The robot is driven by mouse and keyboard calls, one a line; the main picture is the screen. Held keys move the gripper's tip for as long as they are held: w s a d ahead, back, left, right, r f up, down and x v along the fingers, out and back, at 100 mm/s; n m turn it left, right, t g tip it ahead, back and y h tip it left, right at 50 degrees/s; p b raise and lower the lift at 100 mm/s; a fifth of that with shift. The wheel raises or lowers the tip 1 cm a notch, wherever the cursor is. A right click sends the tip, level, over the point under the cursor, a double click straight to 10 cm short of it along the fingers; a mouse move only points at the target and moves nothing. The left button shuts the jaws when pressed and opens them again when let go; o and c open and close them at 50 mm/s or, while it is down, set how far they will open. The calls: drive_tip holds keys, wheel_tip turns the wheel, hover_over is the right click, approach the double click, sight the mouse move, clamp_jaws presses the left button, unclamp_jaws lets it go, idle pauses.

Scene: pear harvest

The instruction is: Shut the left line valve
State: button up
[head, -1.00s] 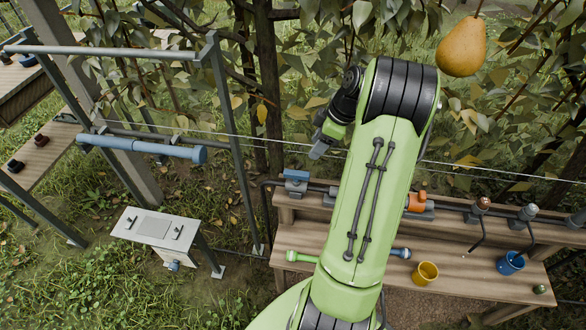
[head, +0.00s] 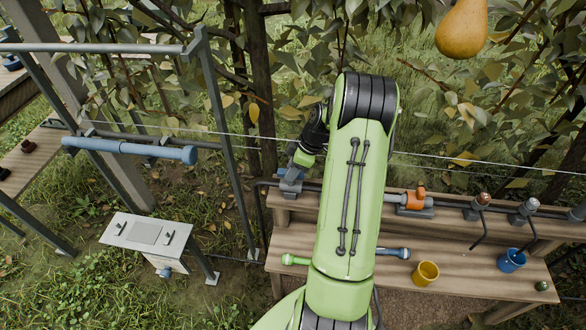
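The left line valve (head: 289,186) has a blue handle and sits on the grey pipe along the back ledge of the wooden bench. My gripper (head: 299,163) points down right at the valve and partly covers its handle. Whether it touches the handle and how far its fingers are apart cannot be made out. A second valve with an orange handle (head: 415,199) sits on the same pipe to the right of my arm.
A yellow cup (head: 426,273) and a blue cup (head: 511,261) stand on the bench (head: 465,268) at the right. A grey box (head: 147,235) and a metal frame with a blue tube (head: 128,147) stand at the left. A pear (head: 461,30) hangs at the upper right.

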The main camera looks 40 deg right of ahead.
clamp_jaws()
drive_tip(key=shift+m, duration=0.4)
drive_tip(key=m+h+b, duration=0.1)
drive_tip(key=m, duration=0.1)
drive_tip(key=shift+s+a+f+m+t+b, duration=0.1)
drive_tip(key=shift+m+t+b, duration=0.25)
drive_tip(key=shift+m+t, duration=0.05)
drive_tip(key=m+h+b, duration=0.1)
drive_tip(key=m, duration=0.2)
drive_tip(key=shift+a+m+h, duration=0.1)
drive_tip(key=shift+m+h, duration=0.2)
drive_tip(key=m+h+b, duration=0.1)
drive_tip(key=m+h, duration=0.1)
drive_tip(key=m, duration=0.3)
drive_tip(key=shift+a+b, duration=0.15)
drive_tip(key=shift+b, duration=0.15)
drive_tip(key=m, duration=0.3)
drive_tip(key=m+g+h, duration=0.1)
drive_tip(key=m, duration=0.1)
drive_tip(key=shift+a+m+h, duration=0.1)
drive_tip(key=shift+m+h, duration=0.2)
drive_tip(key=shift+m, duration=0.1)
drive_tip(key=shift+g, duration=0.3)
drive_tip(key=shift+o, duration=2.1)
unclamp_jaws()
